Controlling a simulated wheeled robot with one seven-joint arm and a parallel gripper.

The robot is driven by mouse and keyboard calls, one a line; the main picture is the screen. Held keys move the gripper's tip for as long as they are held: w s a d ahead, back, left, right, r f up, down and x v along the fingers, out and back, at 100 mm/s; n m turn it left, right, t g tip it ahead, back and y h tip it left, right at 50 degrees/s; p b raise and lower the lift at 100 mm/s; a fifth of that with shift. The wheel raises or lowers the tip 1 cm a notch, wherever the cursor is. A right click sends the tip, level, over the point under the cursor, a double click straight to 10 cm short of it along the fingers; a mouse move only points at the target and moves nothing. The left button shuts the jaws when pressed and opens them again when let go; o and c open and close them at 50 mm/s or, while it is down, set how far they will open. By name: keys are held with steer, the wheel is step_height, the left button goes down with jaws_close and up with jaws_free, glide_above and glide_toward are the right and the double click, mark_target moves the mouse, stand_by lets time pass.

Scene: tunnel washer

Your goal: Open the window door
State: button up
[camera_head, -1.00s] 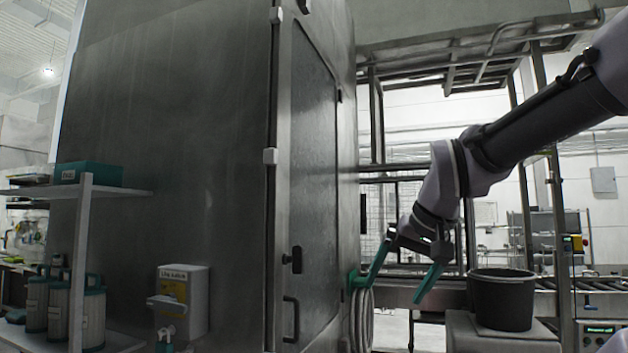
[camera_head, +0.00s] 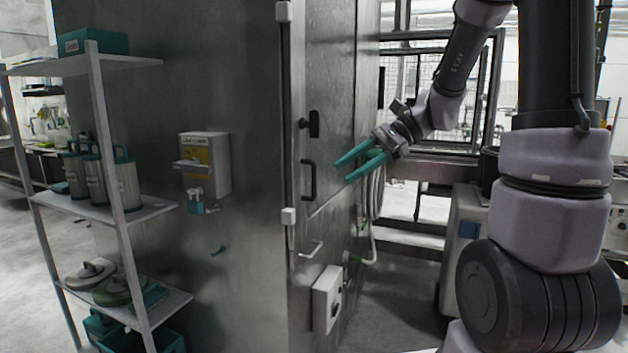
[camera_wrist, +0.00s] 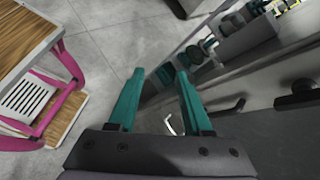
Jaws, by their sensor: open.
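The grey metal door (camera_head: 333,75) is on the right-hand face of the tall machine and looks shut. It has a dark bar handle (camera_head: 308,180) and a dark latch knob (camera_head: 314,124) above it. My gripper (camera_head: 342,171) is open and empty, its green fingers pointing left towards the handle from its right, apparently apart from it. In the wrist view, my gripper (camera_wrist: 158,76) has nothing between its fingertips. The dark handle (camera_wrist: 228,107) and the knob (camera_wrist: 299,95) show to its right there. The exact gap to the handle is hard to tell.
A lower light metal handle (camera_head: 311,249) and a grey switch box (camera_head: 327,298) stick out below. A hose (camera_head: 373,215) hangs right of the door. A shelf rack (camera_head: 115,205) stands at left. The wrist view shows a wood-topped cart (camera_wrist: 28,35) with pink legs.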

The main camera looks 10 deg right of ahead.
mark_target(314, 194)
steer(key=w+d+f+m+t+y, duration=0.25)
steer(key=w+f+m, duration=0.2)
steer(key=w, duration=0.35)
steer(key=w+d+f+m+t+y, duration=0.1)
steer(key=w+f+m+t+y, duration=0.2)
steer(key=w+m, duration=0.3)
steer(key=shift+n, duration=0.35)
steer(key=x, duration=0.5)
steer(key=w+x, duration=0.1)
steer(key=x, duration=0.4)
steer(key=shift+w, duration=0.25)
jaws_close()
